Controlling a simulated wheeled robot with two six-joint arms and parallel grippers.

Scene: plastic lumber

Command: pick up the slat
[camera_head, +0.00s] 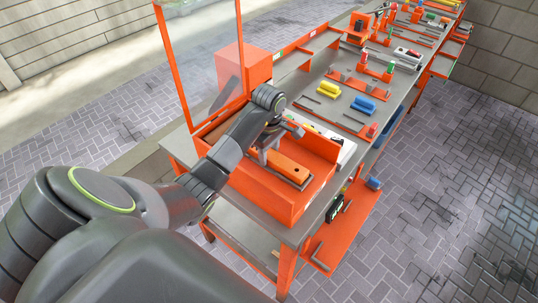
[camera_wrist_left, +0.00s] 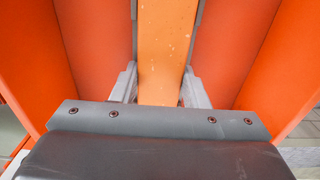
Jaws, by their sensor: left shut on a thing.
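The slat is a light orange, speckled bar (camera_head: 282,166) inside an orange open-topped box (camera_head: 263,198) on the near end of the workbench. In the left wrist view the slat (camera_wrist_left: 166,48) runs up the middle between two orange walls. My left gripper (camera_head: 264,154) reaches down into the box from the left and is shut on the slat, near one end. In the wrist view its pale fingers (camera_wrist_left: 160,90) press on both sides of the slat. Whether the slat is clear of the box floor cannot be told. My right gripper is not in view.
A clear orange-framed panel (camera_head: 200,62) stands at the bench's left edge, close to my arm. Yellow (camera_head: 328,88) and blue (camera_head: 363,105) parts lie farther along the grey bench top (camera_head: 300,97). A lower shelf holds more items. Paved floor is free on the right.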

